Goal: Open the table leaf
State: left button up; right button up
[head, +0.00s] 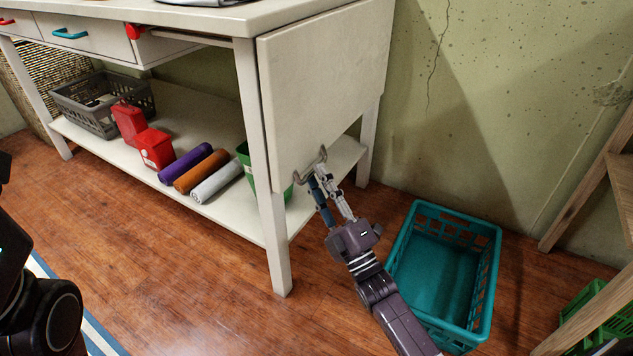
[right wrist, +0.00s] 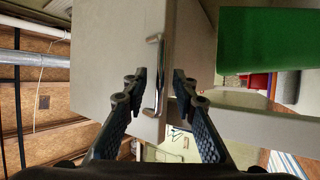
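The table leaf (head: 322,88) is a white panel hanging straight down from the right end of the white table (head: 195,18). A metal handle (head: 301,178) sits at its lower edge. My right gripper (head: 317,173) is at this handle, with its fingers reaching up to it. In the right wrist view the fingers are apart, one on each side of the handle (right wrist: 158,75), with gaps visible, below the leaf (right wrist: 105,60). Only dark parts of my left arm show at the left edge of the head view; its gripper is not in view.
A teal crate (head: 437,207) stands on the floor just right of my right arm. The lower shelf (head: 205,125) holds a grey basket (head: 85,115), red containers (head: 155,148), rolls (head: 200,170) and a green bin (head: 245,158). A wooden frame (head: 590,190) stands at right.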

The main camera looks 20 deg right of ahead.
jog(key=shift+w+a+r, duration=0.1)
jog(key=shift+w+r, duration=0.15)
jog(key=shift+w, duration=0.2)
jog(key=shift+c, duration=0.4)
grip_shut()
